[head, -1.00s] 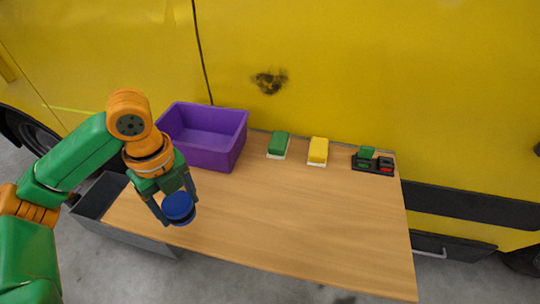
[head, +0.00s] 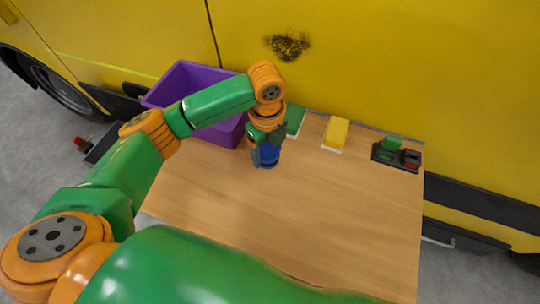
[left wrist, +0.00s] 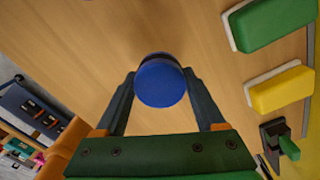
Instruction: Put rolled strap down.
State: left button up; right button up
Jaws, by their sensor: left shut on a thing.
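The rolled strap is a blue round roll (head: 268,156). My left gripper (head: 264,158) is shut on it, above or at the wooden table (head: 300,220), in front of the purple bin's right end. In the left wrist view the blue roll (left wrist: 160,82) sits between the two fingertips of my left gripper (left wrist: 160,88), with wood all around it. I cannot tell whether the roll touches the table. My right gripper is not in view.
A purple bin (head: 178,82) stands at the back left, partly behind my arm. A green block (head: 295,120), a yellow block (head: 336,132) and a black tray with green and red parts (head: 397,155) line the back edge. The table's middle and front are clear.

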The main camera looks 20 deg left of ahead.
aim_at(269, 159)
pick_arm(q)
jog(key=f, duration=0.1)
jog(key=f+p, duration=0.1)
jog(key=shift+d+f, duration=0.2)
jog(key=shift+f, duration=0.6)
jog(key=shift+f, duration=0.1)
jog(key=o, duration=1.6)
notch_tip(269, 159, up, 12)
jog(key=shift+f+b, duration=0.1)
jog(key=shift+b, duration=0.35)
jog(key=shift+r, duration=0.2)
